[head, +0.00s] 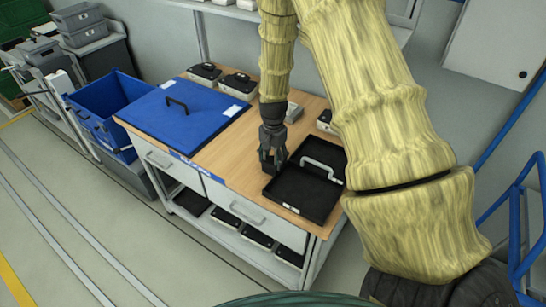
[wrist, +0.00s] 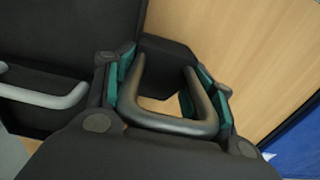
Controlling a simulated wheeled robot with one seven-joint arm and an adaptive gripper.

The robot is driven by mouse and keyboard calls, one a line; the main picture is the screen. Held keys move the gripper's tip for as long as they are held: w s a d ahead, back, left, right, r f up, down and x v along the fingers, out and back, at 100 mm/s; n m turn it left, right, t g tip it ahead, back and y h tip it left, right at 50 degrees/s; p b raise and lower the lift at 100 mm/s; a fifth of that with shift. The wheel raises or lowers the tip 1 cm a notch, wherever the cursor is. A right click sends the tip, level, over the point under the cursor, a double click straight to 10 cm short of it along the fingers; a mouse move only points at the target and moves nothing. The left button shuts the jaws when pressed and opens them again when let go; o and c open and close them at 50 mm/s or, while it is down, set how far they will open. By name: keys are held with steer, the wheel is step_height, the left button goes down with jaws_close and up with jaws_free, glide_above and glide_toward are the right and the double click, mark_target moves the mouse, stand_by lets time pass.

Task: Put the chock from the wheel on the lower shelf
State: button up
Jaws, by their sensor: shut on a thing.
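My gripper (head: 271,158) is over the wooden top of the workbench, just left of a black tray. In the wrist view its teal-padded fingers (wrist: 160,88) are shut on the dark U-shaped handle (wrist: 172,126) of a black block (wrist: 167,55), which looks like the chock. In the head view the fingers mostly hide the block; I cannot tell whether it touches the bench top. The lower shelf (head: 225,240) is under the bench drawers and carries several black items. No wheel is in view.
The black tray (head: 300,207) with a light grey handle (head: 323,168) lies beside my gripper; the handle also shows in the wrist view (wrist: 42,96). A blue lid (head: 185,118) covers the bench's left part. A blue bin (head: 105,108) stands left. The front floor is clear.

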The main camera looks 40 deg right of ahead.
steer(key=shift+f, duration=0.1)
steer(key=o, duration=1.2)
